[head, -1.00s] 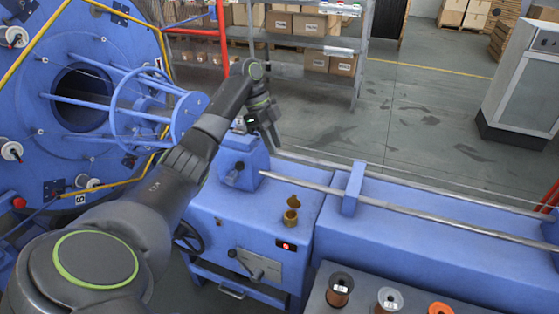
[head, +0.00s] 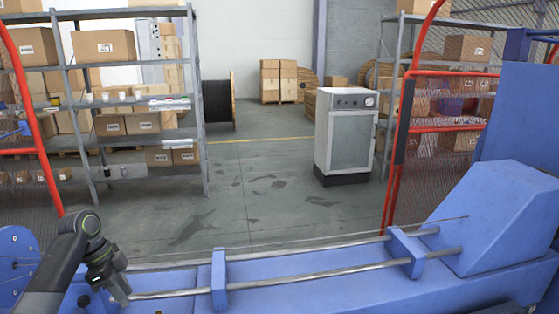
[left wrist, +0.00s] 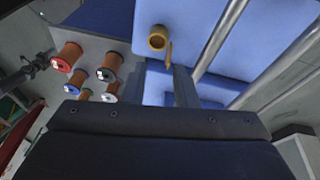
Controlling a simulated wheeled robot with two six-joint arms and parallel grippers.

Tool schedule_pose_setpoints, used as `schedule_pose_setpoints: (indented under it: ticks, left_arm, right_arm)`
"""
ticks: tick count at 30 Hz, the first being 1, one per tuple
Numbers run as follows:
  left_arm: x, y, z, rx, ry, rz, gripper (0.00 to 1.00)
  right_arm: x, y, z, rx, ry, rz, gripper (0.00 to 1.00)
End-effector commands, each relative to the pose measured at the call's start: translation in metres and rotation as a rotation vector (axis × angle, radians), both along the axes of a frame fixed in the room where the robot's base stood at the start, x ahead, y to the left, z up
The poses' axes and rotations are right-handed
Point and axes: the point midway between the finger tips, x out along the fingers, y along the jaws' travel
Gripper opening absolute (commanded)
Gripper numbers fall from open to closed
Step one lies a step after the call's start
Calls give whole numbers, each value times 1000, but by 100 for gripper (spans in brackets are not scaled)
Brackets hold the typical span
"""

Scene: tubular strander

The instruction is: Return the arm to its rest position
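My left arm comes in at the lower left of the head view. Its gripper (head: 118,292) points down in front of the blue machine, by the left end of the metal rods. In the left wrist view the two dark fingers (left wrist: 170,88) stand apart with blue surface showing between them, and nothing is held. A brass cup with its flap (left wrist: 158,38) is on the blue surface beyond the fingertips. A dark jointed piece (left wrist: 32,70) at the left of the wrist view may be my right gripper; its fingers are too small to read.
Several copper-coloured spools (left wrist: 68,57) stand left of my gripper in the wrist view. Metal rods (head: 300,276) run along the blue machine bed (head: 330,297). Red-framed fencing (head: 398,150), shelves (head: 128,105) and a grey cabinet (head: 346,135) stand behind. Open floor (head: 250,200) lies between.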

Motion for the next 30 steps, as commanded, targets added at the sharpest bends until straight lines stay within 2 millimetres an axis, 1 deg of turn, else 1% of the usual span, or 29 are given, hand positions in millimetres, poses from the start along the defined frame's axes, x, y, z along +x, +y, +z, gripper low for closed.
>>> schedule_pose_setpoints:
  ticks: [1, 3, 5, 6, 8, 9, 13, 16, 18, 20, 21, 24, 30]
  left_arm:
    - [-15, -9, -30, 28, 21, 34, 26]
    - [-34, -19, -61, 70, 32, 93, 26]
    - [-51, -28, -85, 100, 35, 145, 26]
    - [-64, -33, -99, 117, 37, 183, 26]
    - [-83, -42, -119, 139, 34, 240, 26]
    - [-96, -48, -131, 150, 29, 278, 26]
    - [-142, -67, -160, 178, 8, 417, 26]
    - [-179, -80, -174, 187, -14, 536, 26]
    - [-205, -88, -178, 188, -33, 625, 26]
    - [-226, -94, -179, 187, -51, 706, 26]
    - [-240, -97, -179, 185, -61, 762, 26]
    - [-269, -101, -173, 182, -91, 885, 26]
    - [-308, -105, -157, 174, -136, 1070, 26]
  right_arm:
    - [0, 0, 0, 0, 0, 0, 55]
    - [0, 0, 0, 0, 0, 0, 55]
    - [0, 0, 0, 0, 0, 0, 55]
    - [0, 0, 0, 0, 0, 0, 55]
    - [0, 0, 0, 0, 0, 0, 55]
    - [0, 0, 0, 0, 0, 0, 55]
    - [0, 0, 0, 0, 0, 0, 55]
    - [0, 0, 0, 0, 0, 0, 55]
    - [0, 0, 0, 0, 0, 0, 55]
    - [0, 0, 0, 0, 0, 0, 55]
    - [0, 0, 0, 0, 0, 0, 55]
    - [0, 0, 0, 0, 0, 0, 55]
    - [0, 0, 0, 0, 0, 0, 55]
